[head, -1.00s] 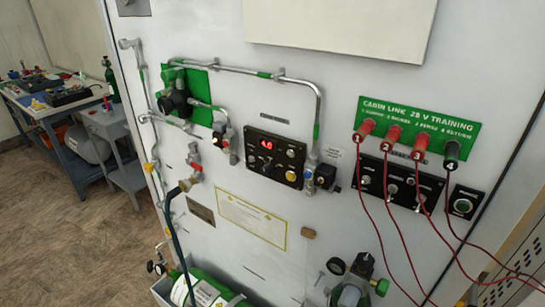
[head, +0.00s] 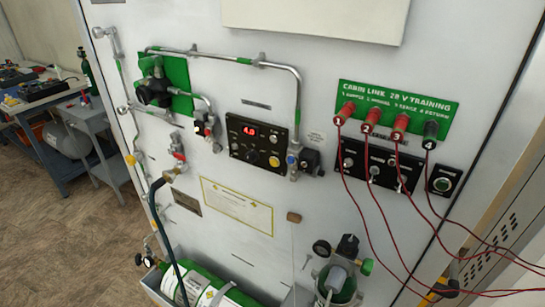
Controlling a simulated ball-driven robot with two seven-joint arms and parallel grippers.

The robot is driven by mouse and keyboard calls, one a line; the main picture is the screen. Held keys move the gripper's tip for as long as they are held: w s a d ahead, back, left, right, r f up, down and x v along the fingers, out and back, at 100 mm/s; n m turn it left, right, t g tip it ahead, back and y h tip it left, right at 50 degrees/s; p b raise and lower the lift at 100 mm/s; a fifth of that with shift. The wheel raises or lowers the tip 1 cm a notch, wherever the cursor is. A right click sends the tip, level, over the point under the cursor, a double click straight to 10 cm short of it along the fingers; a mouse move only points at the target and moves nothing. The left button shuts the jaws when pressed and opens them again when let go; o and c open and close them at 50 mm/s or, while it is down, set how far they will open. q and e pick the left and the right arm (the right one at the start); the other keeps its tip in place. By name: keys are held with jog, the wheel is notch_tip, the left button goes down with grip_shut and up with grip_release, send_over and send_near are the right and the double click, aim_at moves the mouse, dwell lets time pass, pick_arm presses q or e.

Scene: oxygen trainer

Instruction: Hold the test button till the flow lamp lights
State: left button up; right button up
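The black control panel (head: 262,143) is on the pale wall board, with a lit red display (head: 256,132) that appears to read 4.0. A round yellow button (head: 275,161) sits at its lower right; its label is too small to read, so I cannot tell if it is the test button. A small round fitting (head: 278,138) above it is not clearly lit. A small black box at the right holds a round green lamp or button (head: 442,184); its label is unreadable too. Neither of my grippers is in view, and nothing touches the panel.
Red leads hang from numbered plugs on the green Cabin Link plate (head: 395,106), crossing the black switch panel (head: 378,166). Metal pipes and valves run around the control panel. A green cylinder (head: 200,288) lies below. A dark hose (head: 158,225) hangs at left. A workbench stands far left.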

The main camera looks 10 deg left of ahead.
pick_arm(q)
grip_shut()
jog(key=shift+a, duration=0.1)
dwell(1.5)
